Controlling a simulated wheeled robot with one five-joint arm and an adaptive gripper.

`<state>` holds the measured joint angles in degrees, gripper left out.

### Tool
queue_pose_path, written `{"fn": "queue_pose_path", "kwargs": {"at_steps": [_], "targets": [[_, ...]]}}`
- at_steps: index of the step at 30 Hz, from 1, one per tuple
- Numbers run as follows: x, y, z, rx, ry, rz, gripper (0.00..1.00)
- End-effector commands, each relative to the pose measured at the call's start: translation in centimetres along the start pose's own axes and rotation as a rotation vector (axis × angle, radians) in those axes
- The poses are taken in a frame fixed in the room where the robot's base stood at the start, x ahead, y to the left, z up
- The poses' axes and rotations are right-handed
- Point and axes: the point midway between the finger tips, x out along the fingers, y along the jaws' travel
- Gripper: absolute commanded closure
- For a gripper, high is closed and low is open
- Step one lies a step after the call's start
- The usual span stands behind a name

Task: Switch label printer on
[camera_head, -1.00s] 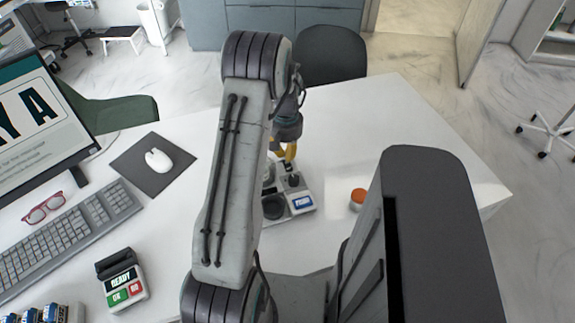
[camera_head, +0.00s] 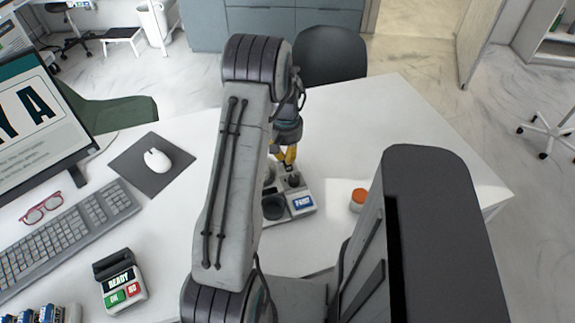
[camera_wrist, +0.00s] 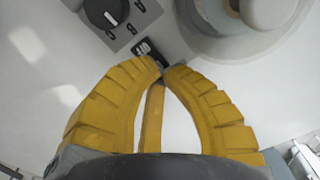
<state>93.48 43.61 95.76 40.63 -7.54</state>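The label printer (camera_head: 303,212) appears to be the light grey device with a blue label, on the white desk behind my arm. It has a dark knob and a round black part; my arm hides its left side. My gripper (camera_head: 286,160) is over its far part, fingers pointing down. In the wrist view, the yellow fingertips (camera_wrist: 163,68) are together with nothing between them. They are right at a small black rocker switch (camera_wrist: 148,48) with white marks, touching or nearly so. A dark round dial (camera_wrist: 105,10) is beside the switch. I cannot tell the switch's position.
An orange-capped jar (camera_head: 358,200) stands right of the printer. A mouse (camera_head: 157,161) on a dark mat, a keyboard (camera_head: 65,238), red glasses (camera_head: 41,207) and a small READY device (camera_head: 120,282) are on the left. The desk's far right is clear.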

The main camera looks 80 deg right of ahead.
Motion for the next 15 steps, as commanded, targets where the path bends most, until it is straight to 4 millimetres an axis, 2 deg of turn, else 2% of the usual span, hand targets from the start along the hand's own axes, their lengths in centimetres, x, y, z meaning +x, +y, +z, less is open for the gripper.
{"fn": "queue_pose_path", "kwargs": {"at_steps": [15], "targets": [[0.76, 0.0, 0.01, 0.0, 0.0, 0.0, 1.0]]}}
